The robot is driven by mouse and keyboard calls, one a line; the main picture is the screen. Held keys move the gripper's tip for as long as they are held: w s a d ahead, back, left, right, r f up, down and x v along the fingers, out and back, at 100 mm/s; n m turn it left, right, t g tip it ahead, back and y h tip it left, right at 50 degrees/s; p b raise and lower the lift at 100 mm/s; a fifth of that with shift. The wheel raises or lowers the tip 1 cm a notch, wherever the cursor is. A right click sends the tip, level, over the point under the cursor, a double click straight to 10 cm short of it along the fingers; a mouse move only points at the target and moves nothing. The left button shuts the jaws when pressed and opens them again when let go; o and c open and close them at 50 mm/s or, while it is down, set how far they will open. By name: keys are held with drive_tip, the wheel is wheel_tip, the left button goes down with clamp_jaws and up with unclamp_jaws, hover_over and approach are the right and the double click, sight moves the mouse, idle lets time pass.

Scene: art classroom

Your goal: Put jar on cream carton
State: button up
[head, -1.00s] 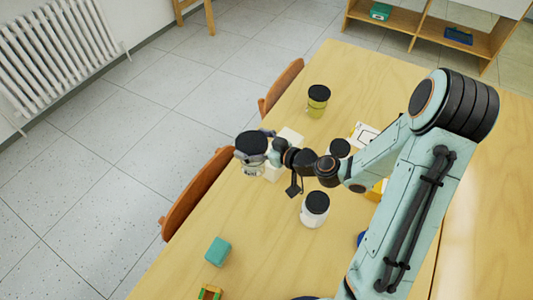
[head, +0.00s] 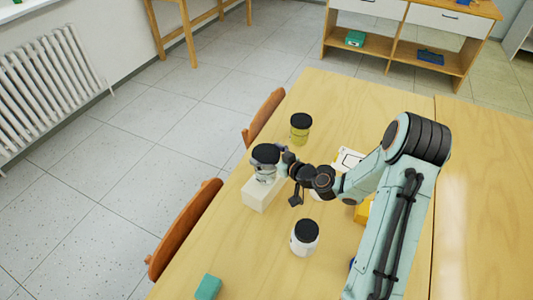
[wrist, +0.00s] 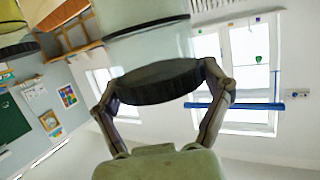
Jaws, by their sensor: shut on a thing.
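The jar (head: 266,171), clear-grey with a black lid, is held upright at the left of my arm in the head view. My gripper (head: 281,161) is shut on it from the right. In the wrist view the jar's glass (wrist: 150,42) and black lid lie between the two fingers of my gripper (wrist: 162,88). The cream carton (head: 262,196), a pale block, lies on the table below the jar. The jar overlaps its far end in the picture; I cannot tell if they touch.
A yellow jar (head: 301,131) stands behind, and a white black-lidded jar (head: 304,241) stands in front. A teal block (head: 208,287) is near the front. Chairs (head: 186,228) line the left table edge. Bare table lies between the carton and the teal block.

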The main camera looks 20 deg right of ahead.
drive_tip(key=shift+f, duration=0.1)
drive_tip(key=o, duration=1.2)
drive_tip(key=shift+c, duration=0.2)
